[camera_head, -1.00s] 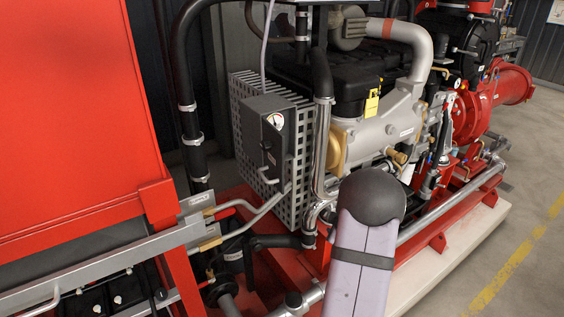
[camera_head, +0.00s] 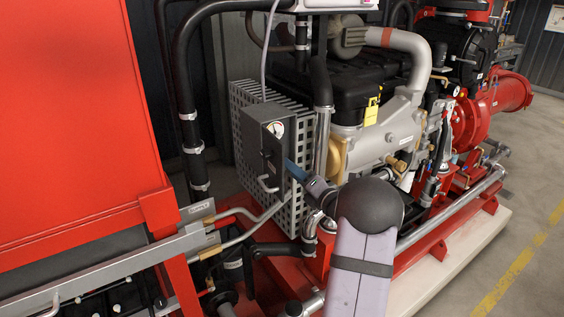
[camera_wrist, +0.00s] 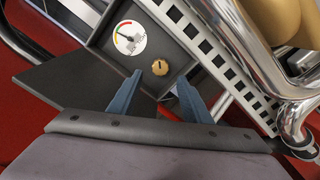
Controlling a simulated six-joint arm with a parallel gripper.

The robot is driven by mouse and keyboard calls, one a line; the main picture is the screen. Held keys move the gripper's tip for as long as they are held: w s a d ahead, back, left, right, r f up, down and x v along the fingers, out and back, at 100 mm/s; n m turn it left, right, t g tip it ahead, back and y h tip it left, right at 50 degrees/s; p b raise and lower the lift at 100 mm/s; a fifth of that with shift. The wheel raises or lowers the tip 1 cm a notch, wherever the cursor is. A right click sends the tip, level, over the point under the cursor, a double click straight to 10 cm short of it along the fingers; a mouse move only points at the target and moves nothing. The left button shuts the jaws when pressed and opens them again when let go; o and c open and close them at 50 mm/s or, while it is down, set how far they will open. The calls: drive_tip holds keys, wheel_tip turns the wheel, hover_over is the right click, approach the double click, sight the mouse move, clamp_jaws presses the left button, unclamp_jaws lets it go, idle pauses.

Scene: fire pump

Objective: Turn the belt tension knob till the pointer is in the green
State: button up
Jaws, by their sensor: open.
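A grey control box (camera_head: 252,128) carries a round white gauge (camera_head: 276,128) on its face. In the wrist view the gauge (camera_wrist: 130,37) shows a coloured arc and a dark pointer toward its left side; I cannot tell surely which colour the pointer is on. The small brass-coloured knob (camera_wrist: 160,68) sits on the same face, with a dark mark on it. My gripper (camera_wrist: 161,76) is open, its blue fingers spread to either side of the knob, apart from it as far as I can see. In the head view my gripper (camera_head: 293,170) hides the knob.
A red panel (camera_head: 70,100) fills the left of the head view.

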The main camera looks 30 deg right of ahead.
drive_tip(key=w+p, duration=0.2)
drive_tip(key=w, duration=0.4)
drive_tip(key=shift+w, duration=0.4)
drive_tip(key=c, duration=1)
